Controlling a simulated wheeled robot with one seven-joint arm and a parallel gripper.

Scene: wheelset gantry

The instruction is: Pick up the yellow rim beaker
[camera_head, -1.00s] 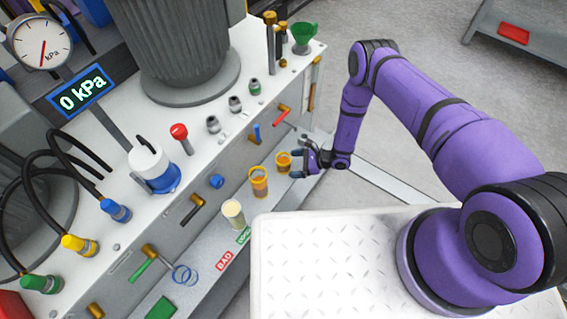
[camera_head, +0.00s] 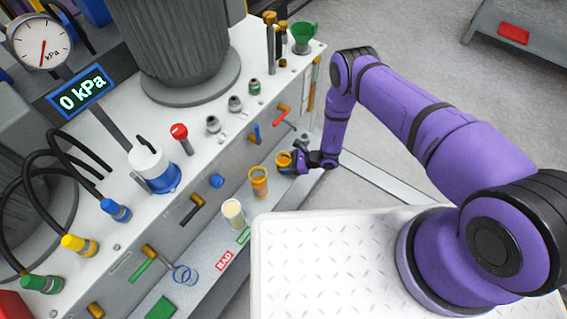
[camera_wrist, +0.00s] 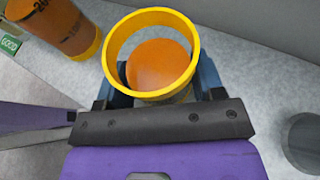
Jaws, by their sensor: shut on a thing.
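The yellow rim beaker (camera_wrist: 152,19) stands upright on the ledge and holds an orange-brown liquid. It also shows in the head view (camera_head: 284,159), at the right end of the row of beakers. My gripper (camera_head: 291,163) reaches it from the right. In the wrist view my gripper (camera_wrist: 155,88) is shut on the beaker, with a blue finger on each side below the yellow rim. I cannot tell whether the beaker's base touches the ledge.
Another orange beaker (camera_head: 259,182) stands just left, also in the wrist view (camera_wrist: 62,28). A pale-filled beaker (camera_head: 233,212) stands further left. BAD (camera_head: 224,261) and green labels lie on the ledge. A grey cylinder (camera_wrist: 303,140) is at the wrist view's right. Valve handles (camera_head: 281,113) project above.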

